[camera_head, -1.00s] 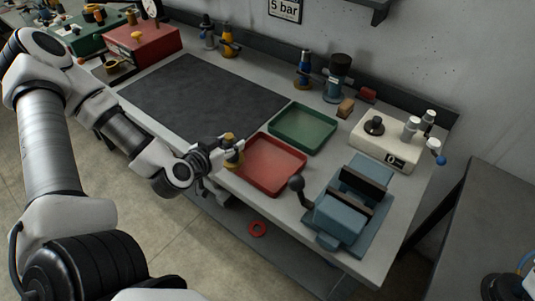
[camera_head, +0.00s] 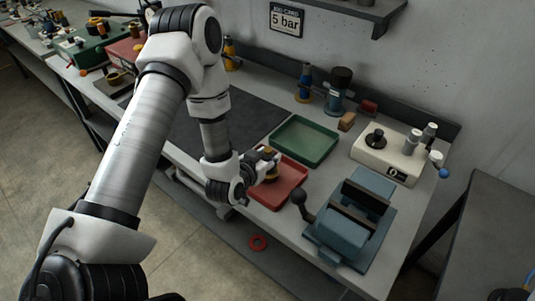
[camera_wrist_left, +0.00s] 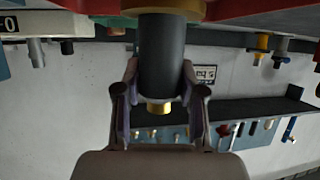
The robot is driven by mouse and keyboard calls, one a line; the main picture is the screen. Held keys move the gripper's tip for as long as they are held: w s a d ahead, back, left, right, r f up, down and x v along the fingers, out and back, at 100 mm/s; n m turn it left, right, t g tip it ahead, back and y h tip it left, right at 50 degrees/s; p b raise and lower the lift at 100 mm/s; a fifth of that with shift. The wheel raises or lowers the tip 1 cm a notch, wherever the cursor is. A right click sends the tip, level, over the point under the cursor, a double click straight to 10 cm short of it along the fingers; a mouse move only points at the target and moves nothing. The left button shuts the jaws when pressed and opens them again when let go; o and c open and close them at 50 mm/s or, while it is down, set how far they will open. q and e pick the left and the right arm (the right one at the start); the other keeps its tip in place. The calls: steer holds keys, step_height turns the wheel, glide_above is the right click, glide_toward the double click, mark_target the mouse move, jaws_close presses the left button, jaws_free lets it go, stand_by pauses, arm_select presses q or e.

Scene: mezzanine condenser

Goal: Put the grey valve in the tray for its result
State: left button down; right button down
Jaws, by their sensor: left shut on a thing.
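My left gripper (camera_head: 266,164) is shut on the grey valve (camera_wrist_left: 162,58), a dark grey cylinder with brass-coloured ends. In the head view, the valve (camera_head: 271,175) is over the left part of the red tray (camera_head: 291,191), partly hidden by the fingers. I cannot tell whether it touches the tray floor. The green tray (camera_head: 305,138) is behind the red one and empty. The red tray shows no other item. My right gripper is not in view.
A blue vise (camera_head: 350,222) with a dark lever stands right of the red tray. A white test unit (camera_head: 385,157) and a blue-yellow valve (camera_head: 304,86) stand farther back. My left arm hides much of the dark mat (camera_head: 258,110). A 5 bar sign (camera_head: 286,19) hangs above.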

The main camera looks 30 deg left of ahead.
arm_select(q)
steer(key=shift+w+f, duration=0.1)
steer(key=shift+f, duration=0.05)
steer(key=c, duration=1.1)
jaws_free()
steer(key=shift+f, duration=0.1)
steer(key=o, duration=0.4)
